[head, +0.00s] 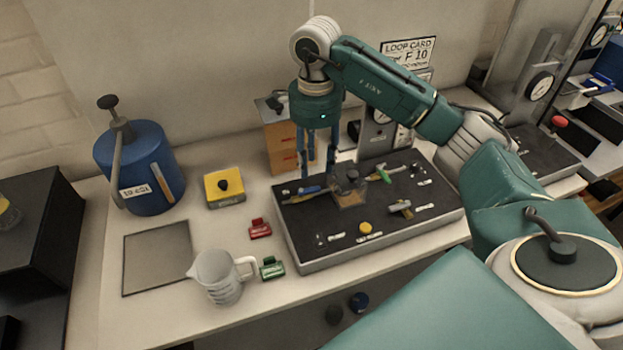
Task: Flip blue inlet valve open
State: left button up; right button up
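The blue inlet valve handle (308,189) lies on the back left part of the dark panel (305,235), roughly along the pipe line. My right gripper (317,174) hangs from above with its fingers pointing down. Its two long fingers are apart, with nothing seen between them. The fingertips are over or just behind the blue handle; I cannot tell whether they touch it. A small clear block with amber content (349,189) sits just right of the handle. My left gripper is not in view.
A green handle (383,174), a yellow knob (365,228) and another valve (401,208) are on the panel. An orange box (280,145) and a gauge stand (377,132) stand behind. A jug (218,277), red clip (260,229) and blue tank (146,170) are to the left.

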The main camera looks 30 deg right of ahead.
jog(key=p, duration=0.2)
send_over(314, 190)
notch_tip(314, 190, down, 5)
jog(key=shift+s+f, duration=0.1)
notch_tip(314, 190, down, 3)
jog(key=shift+r, duration=0.2)
jog(key=shift+f, duration=0.15)
jog(key=shift+c, duration=0.3)
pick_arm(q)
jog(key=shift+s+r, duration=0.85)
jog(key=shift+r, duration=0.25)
pick_arm(e)
grip_shut()
